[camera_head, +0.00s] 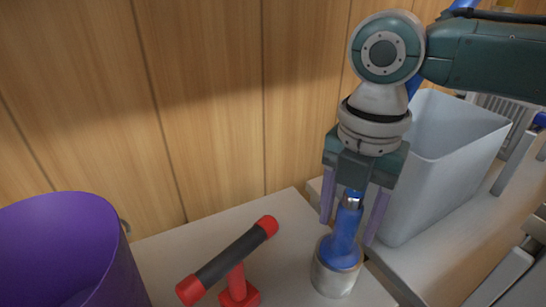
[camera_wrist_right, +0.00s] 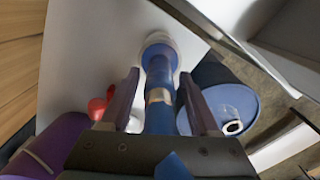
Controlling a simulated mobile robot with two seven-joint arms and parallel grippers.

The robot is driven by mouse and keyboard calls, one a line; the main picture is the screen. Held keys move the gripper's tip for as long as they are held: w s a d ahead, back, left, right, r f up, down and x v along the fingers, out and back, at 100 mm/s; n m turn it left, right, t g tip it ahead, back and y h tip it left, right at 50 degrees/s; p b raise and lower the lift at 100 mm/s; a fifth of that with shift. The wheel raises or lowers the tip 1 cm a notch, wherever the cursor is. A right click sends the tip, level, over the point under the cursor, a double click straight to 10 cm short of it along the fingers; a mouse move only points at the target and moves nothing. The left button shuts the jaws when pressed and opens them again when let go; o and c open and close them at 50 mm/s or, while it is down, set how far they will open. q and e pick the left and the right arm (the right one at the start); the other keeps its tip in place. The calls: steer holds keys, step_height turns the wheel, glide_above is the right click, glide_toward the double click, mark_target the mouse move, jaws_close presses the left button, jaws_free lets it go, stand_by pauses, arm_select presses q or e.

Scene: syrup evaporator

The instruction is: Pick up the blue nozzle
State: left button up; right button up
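The blue nozzle (camera_head: 345,228) stands upright in a silvery metal cup (camera_head: 335,277) near the front edge of the pale surface. My right gripper (camera_head: 348,231) points down over it, open, with one purple finger on each side of the nozzle and a visible gap to each. In the right wrist view, the nozzle (camera_wrist_right: 159,82) runs between the two fingers of the gripper (camera_wrist_right: 159,75), with its far end at a pale ring. My left gripper is not in view.
A purple bucket (camera_head: 65,250) stands at the far left. A light grey bin (camera_head: 450,150) is right of the gripper, close by. A wooden wall (camera_head: 215,80) rises behind.

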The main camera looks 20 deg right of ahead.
jaws_close()
steer(key=shift+r, duration=0.15)
stand_by(0.6)
steer(key=shift+r, duration=0.3)
step_height(320, 180, up, 19)
steer(key=p, duration=0.3)
steer(key=shift+p, duration=0.3)
steer(key=shift+r, duration=0.1)
